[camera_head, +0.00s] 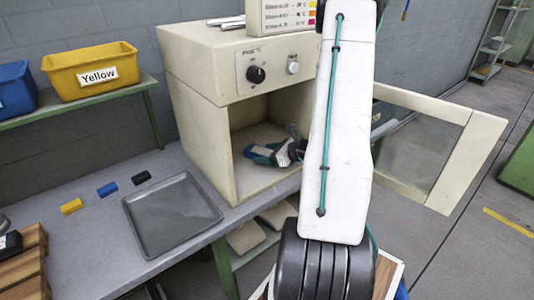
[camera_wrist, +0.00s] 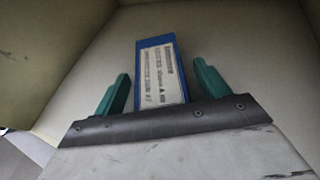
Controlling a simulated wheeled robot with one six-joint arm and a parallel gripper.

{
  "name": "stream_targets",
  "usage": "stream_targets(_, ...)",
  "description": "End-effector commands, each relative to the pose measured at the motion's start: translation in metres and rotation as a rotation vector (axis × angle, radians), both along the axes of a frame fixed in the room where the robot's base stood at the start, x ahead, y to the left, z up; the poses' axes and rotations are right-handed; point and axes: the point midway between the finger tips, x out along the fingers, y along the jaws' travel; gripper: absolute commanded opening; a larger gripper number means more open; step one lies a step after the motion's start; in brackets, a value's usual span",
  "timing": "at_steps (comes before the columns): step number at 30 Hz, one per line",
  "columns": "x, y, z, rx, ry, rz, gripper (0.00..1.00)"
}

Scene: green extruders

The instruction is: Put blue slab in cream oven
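The cream oven (camera_head: 195,125) stands on the bench with its door (camera_head: 460,165) swung open to the right. My gripper (camera_head: 262,153) is inside the oven chamber, low near its floor. In the wrist view the blue slab (camera_wrist: 155,42), with a white printed label, lies on the oven floor between the two green fingers (camera_wrist: 160,80). A narrow gap shows on each side of the slab, so the fingers are open and apart from it. The slab's near end is hidden behind the gripper body. In the head view the slab is hard to tell from the fingers.
A grey tray (camera_head: 172,213) lies on the bench left of the oven. A yellow bin (camera_head: 92,68) stands on a shelf.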

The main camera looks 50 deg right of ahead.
Motion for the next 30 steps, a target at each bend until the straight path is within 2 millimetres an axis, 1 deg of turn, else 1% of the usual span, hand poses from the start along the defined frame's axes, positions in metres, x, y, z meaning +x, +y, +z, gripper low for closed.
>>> stream_targets(5, 0.0, 0.0, 0.002, -0.001, 0.0, -0.001, 0.74)
stream_targets(8, -0.008, -0.002, 0.006, -0.001, 0.0, -0.003, 0.74)
stream_targets(11, -0.024, -0.006, 0.013, -0.002, -0.001, -0.005, 0.74)
stream_targets(18, -0.073, -0.013, 0.034, -0.004, -0.001, -0.006, 0.74)
stream_targets(21, -0.089, -0.015, 0.04, -0.001, 0.0, -0.005, 0.74)
stream_targets(25, -0.103, -0.017, 0.046, -0.001, -0.001, -0.004, 0.74)
stream_targets(30, -0.11, -0.018, 0.049, 0.001, 0.0, -0.001, 0.74)
